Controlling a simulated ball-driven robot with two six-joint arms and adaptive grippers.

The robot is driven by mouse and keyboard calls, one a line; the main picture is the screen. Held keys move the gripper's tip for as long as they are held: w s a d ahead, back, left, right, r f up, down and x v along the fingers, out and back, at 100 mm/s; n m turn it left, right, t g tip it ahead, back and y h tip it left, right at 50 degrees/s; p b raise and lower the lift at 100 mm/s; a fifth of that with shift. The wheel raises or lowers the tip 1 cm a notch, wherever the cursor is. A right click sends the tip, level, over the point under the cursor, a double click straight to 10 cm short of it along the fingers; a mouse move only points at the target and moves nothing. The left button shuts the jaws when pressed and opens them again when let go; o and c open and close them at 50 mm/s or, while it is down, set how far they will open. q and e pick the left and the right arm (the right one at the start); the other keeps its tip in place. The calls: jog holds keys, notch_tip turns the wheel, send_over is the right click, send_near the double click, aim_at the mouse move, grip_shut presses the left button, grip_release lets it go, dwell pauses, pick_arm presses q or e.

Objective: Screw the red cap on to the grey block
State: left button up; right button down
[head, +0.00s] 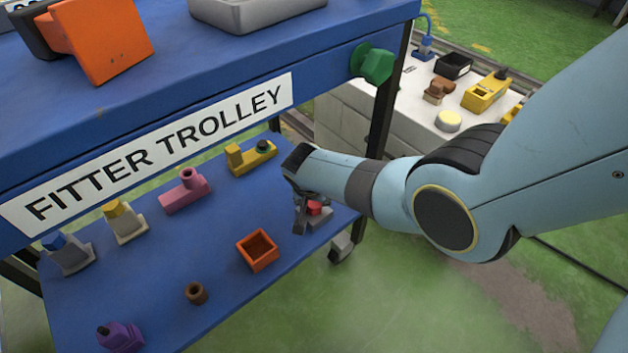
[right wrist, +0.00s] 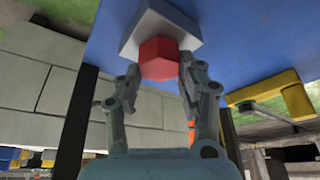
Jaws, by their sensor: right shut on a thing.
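The red cap (head: 315,208) is at the right end of the trolley's lower blue shelf, against the grey block (head: 325,218). In the right wrist view the red cap (right wrist: 168,61) has flat sides and lies in front of the pale grey block (right wrist: 131,42). My right gripper (head: 303,208) is shut on the red cap, one finger on each side; its fingertips also show in the right wrist view (right wrist: 160,70). Cap and block appear to touch; the join between them is mostly hidden. My left gripper is not in view.
The lower shelf (head: 215,235) also holds a yellow block (head: 238,160), a pink block (head: 185,195), an orange box (head: 246,261), a brown ring (head: 195,294) and a purple piece (head: 122,338). The trolley's upper deck (head: 180,75) overhangs. A green knob (head: 374,64) juts from its corner.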

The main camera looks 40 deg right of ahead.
jog(key=c, duration=0.7)
grip_release()
